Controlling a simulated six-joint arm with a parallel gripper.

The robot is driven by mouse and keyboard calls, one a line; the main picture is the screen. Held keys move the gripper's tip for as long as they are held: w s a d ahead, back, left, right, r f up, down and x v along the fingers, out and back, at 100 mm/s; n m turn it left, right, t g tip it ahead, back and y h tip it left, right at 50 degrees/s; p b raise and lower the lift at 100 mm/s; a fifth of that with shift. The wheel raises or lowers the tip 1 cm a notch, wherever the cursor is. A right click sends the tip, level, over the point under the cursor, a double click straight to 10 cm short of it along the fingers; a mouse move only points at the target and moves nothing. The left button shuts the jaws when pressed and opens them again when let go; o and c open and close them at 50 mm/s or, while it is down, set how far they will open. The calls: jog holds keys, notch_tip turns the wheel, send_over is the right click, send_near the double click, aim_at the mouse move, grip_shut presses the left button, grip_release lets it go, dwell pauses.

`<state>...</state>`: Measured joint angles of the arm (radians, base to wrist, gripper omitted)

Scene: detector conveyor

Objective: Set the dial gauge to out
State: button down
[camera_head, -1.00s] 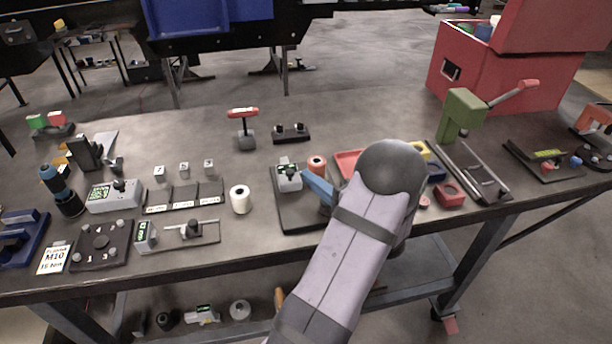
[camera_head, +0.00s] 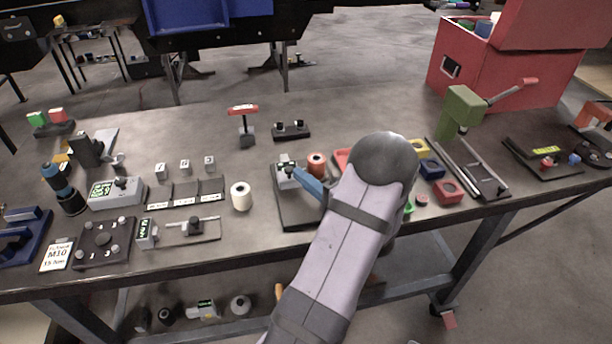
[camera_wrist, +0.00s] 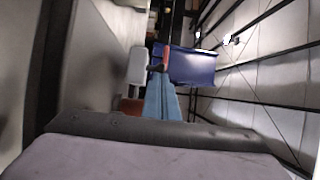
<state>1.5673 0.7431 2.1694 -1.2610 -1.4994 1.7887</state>
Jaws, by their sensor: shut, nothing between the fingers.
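A small pale gauge-like block (camera_head: 286,173) stands at the back of a black base plate (camera_head: 297,211) near the table's middle; I take it for the dial gauge. My gripper (camera_head: 300,174) has blue fingers, shut and empty, with their tips right beside the block's right side. I cannot tell whether they touch it. The gauge's setting and any "out" mark are not readable. In the wrist view, the shut fingers (camera_wrist: 163,82) point ahead, with a pale block (camera_wrist: 138,66) just to their left. My arm hides part of the table to the right.
An orange-red spool (camera_head: 317,163) stands just behind my fingers. A white roll (camera_head: 241,196) stands left of the base plate. Other display devices (camera_head: 117,192) are farther left. Coloured trays (camera_head: 447,191) and a green press (camera_head: 462,110) are right.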

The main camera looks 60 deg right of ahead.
jog(key=shift+w+a, duration=0.1)
jog(key=shift+a, duration=0.05)
jog(key=shift+w+a+r+p, duration=0.1)
jog(key=shift+w+a+p, duration=0.35)
jog(key=shift+a+p, duration=0.1)
jog(key=w+a, duration=0.1)
jog(key=w, duration=0.1)
jog(key=w+a+p, duration=0.1)
jog(key=w, duration=0.1)
jog(key=w+a+p, duration=0.1)
jog(key=w+a, duration=0.1)
jog(key=shift+w+a+p, duration=0.2)
jog(key=shift+w+p, duration=0.05)
jog(key=shift+w, duration=0.45)
jog(key=shift+w+a+p, duration=0.15)
jog(key=shift+w+p, duration=0.05)
jog(key=shift+w, duration=0.5)
